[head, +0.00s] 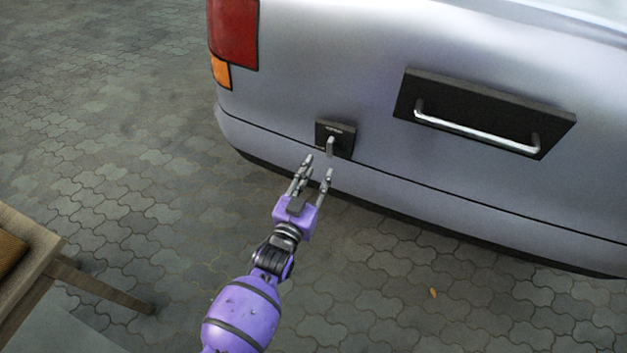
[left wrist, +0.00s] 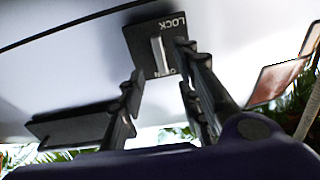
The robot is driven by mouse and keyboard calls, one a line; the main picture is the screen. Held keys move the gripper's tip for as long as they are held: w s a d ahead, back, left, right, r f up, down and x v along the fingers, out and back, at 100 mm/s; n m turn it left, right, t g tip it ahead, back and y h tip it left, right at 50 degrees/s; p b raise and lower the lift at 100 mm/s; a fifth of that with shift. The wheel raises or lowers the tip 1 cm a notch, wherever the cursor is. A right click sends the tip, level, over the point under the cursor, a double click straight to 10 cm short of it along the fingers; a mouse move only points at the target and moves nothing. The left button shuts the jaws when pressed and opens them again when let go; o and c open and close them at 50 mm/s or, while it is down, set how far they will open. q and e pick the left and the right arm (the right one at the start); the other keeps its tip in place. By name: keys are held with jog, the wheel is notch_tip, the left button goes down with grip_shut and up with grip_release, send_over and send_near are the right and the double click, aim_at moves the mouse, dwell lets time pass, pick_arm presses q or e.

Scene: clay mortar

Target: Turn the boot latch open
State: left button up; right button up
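The boot latch is a small black plate (head: 347,130) with a short metal lever (head: 331,146) on the rear of the silver car. In the left wrist view the plate (left wrist: 174,24) carries the words LOCK and OPEN at opposite ends, and the lever (left wrist: 158,56) lies over part of OPEN. My left gripper (head: 319,167) is open and empty in front of the latch, just below it in the head view. In the left wrist view its fingers (left wrist: 158,62) stand apart, on either side of the lever; contact is not visible. My right gripper is not in view.
A black panel with a metal bar handle (head: 475,132) is on the car to the right of the latch. A red tail light (head: 233,32) is at the upper left. A wooden piece of furniture (head: 100,287) stands at lower left. Paving (head: 110,110) is clear at left.

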pick_arm(q)
jog(key=shift+v, duration=1.2)
jog(key=s+a+f+n+g+y, duration=0.15)
jog(key=s+a+f+g, duration=0.3)
jog(key=s, duration=1.05)
jog(key=s+a+f+n+g+y, duration=0.1)
jog(key=s+a+f+g+y, duration=0.15)
jog(key=s+a, duration=0.75)
jog(key=s+a+f+n+g+y, duration=0.15)
jog(key=s+f+g, duration=0.25)
jog(key=s, duration=1.5)
jog(key=w+r+t+p, duration=0.1)
jog(key=w+r+p, duration=0.2)
jog(key=r+p, duration=0.7)
jog(key=w+r+t+p, duration=0.1)
jog(key=w+r+p, duration=0.2)
jog(key=r+p, duration=0.7)
jog(key=shift+r+m+p, duration=0.2)
jog(key=shift+m+p, duration=0.1)
jog(key=shift+p, duration=0.85)
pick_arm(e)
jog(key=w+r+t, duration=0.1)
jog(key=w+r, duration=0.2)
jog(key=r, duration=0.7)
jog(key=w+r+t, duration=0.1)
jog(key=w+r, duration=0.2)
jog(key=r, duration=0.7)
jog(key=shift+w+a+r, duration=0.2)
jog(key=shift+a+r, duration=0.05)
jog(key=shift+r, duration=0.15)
